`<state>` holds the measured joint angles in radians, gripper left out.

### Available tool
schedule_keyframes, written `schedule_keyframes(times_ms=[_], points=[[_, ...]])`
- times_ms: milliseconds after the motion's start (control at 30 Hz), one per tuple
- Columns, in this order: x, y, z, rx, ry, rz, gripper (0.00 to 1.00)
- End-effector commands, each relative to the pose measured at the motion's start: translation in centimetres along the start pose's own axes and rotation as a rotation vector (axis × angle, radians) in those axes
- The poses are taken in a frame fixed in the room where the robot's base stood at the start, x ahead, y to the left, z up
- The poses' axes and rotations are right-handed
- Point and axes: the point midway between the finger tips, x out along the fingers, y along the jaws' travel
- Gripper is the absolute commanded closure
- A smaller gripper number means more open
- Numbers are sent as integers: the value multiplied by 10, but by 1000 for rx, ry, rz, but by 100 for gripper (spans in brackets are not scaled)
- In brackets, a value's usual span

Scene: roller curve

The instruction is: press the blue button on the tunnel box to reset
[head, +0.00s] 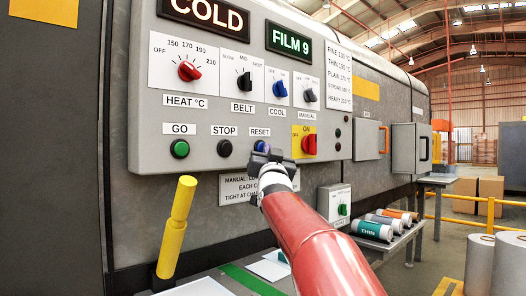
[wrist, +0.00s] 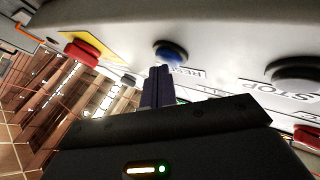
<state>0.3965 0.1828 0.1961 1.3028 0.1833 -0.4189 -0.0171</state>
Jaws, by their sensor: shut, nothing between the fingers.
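The grey tunnel box panel (head: 215,165) carries a row of GO, STOP and RESET buttons. The blue button (head: 261,145) sits under the RESET label, partly hidden by my gripper (head: 264,155). In the wrist view the blue button (wrist: 171,51) shows on the panel face beside its RESET label. My gripper's fingers (wrist: 158,70) are shut and empty. Their tips end just short of the button in the picture, slightly left of its centre; I cannot tell if they touch.
The black STOP button (head: 224,148) and green GO button (head: 180,149) lie left of RESET. A red knob on a yellow plate (head: 308,144) is close on the right. A yellow lever (head: 176,225) stands lower left. A shelf of rolls (head: 385,225) is lower right.

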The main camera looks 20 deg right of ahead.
Motion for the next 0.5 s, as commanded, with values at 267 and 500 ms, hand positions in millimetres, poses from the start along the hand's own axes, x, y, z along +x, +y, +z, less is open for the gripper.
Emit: schedule_keyframes(times_ms=[267, 500], points=[[-9, 6, -5, 0, 1, 1, 100], [-9, 6, -6, 0, 0, 1, 100]])
